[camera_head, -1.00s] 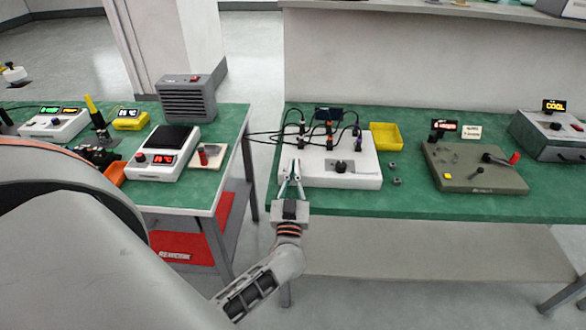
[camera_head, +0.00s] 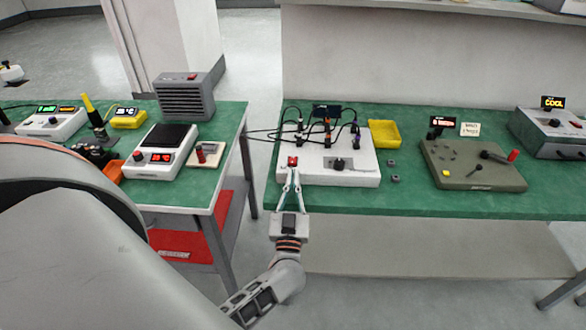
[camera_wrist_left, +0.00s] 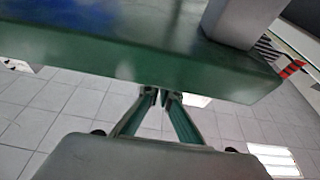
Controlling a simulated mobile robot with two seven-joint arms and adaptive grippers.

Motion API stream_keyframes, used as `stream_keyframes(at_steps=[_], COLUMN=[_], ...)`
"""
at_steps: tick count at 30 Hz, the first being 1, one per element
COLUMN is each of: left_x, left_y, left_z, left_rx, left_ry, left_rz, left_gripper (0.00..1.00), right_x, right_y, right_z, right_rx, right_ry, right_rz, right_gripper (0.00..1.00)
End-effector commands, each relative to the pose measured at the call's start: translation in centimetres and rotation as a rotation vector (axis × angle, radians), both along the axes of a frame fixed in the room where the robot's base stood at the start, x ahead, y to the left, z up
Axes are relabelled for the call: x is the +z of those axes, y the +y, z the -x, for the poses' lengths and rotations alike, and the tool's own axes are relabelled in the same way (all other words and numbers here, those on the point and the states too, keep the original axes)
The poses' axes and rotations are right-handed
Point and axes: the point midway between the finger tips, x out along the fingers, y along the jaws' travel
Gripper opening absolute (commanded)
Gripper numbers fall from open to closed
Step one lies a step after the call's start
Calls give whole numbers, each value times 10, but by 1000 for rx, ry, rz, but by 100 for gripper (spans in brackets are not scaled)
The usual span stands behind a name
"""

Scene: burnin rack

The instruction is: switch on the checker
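The checker is probably the white box (camera_head: 318,173) at the front of the middle green bench, but I cannot read a label. A red switch (camera_head: 293,161) sits on its left side and a black knob (camera_head: 340,164) nearer its middle. A small dark display (camera_head: 327,111) stands behind it, apparently unlit. My left gripper (camera_head: 292,172) is just in front of the red switch, fingers converging and empty. In the left wrist view its fingertips (camera_wrist_left: 160,97) are almost together, near the green bench edge. I cannot tell whether they touch the switch. My right gripper is not in view.
An olive panel (camera_head: 473,166) with levers stands further right. Black cables (camera_head: 268,138) run left from the white box. A second bench (camera_head: 205,190) stands left across a gap.

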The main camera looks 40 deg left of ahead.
Motion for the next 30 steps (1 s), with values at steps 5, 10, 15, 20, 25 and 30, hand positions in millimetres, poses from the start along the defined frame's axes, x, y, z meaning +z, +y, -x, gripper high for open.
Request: stream_keyframes(at_steps=[5,10,15,20,25,30], left_x=[-18,-16,-14,-13,-10,-1], left_y=[-11,-16,-17,-16,-21,-46], left_z=[24,34,35,35,33,24], left_rx=[3,4,5,6,-17,-137], left_ry=[18,7,2,2,5,38], left_rz=[7,4,1,0,-11,-65], left_gripper=[0,0,0,0,0,0], right_x=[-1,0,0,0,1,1], right_y=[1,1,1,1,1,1], right_z=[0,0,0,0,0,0], right_rx=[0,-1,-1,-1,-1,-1], right_ry=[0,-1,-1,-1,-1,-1], right_rz=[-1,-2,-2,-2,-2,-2], right_gripper=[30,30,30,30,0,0])
